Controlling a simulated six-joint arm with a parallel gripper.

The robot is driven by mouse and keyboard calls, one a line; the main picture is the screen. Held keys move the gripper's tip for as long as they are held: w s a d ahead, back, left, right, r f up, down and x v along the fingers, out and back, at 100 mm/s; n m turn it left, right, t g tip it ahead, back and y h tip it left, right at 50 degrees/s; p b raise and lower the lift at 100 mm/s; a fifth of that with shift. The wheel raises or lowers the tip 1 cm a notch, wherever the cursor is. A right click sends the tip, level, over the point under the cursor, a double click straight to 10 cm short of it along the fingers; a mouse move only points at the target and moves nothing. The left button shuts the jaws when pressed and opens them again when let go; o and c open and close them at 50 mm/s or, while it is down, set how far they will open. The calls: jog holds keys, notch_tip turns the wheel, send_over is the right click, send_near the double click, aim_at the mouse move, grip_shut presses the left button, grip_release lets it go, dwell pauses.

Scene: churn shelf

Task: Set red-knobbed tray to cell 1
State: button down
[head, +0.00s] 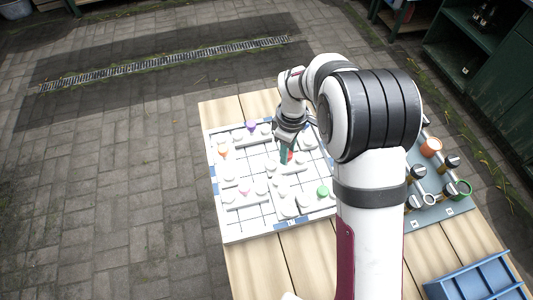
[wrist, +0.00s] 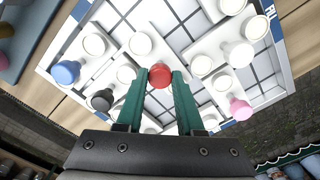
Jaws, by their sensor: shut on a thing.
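A white gridded board (head: 235,232) lies on the wooden table and holds several white trays with round knobs. My gripper (head: 287,158) is down over the middle of the board. In the wrist view the green fingers of my gripper (wrist: 160,82) are shut on the red knob of the red-knobbed tray (wrist: 159,76). The tray's white body is mostly hidden by the fingers and the knobs around it. In the head view a bit of the red knob (head: 290,155) shows beside the fingers. I cannot tell whether the tray is lifted, and no cell 1 label is readable.
Other knobs stand close by: purple (head: 251,126), orange (head: 223,153), green (head: 323,190), and in the wrist view blue (wrist: 66,72), black (wrist: 101,100) and pink (wrist: 240,109). A grey mat with tools (head: 440,213) is at the right, and a blue crate (head: 478,281) at the front right.

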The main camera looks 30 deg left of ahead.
jog(key=w+d, duration=0.4)
jog(key=shift+w, duration=0.1)
jog(key=c, duration=0.5)
grip_release()
notch_tip(320, 180, up, 16)
jog(key=shift+f, duration=0.1)
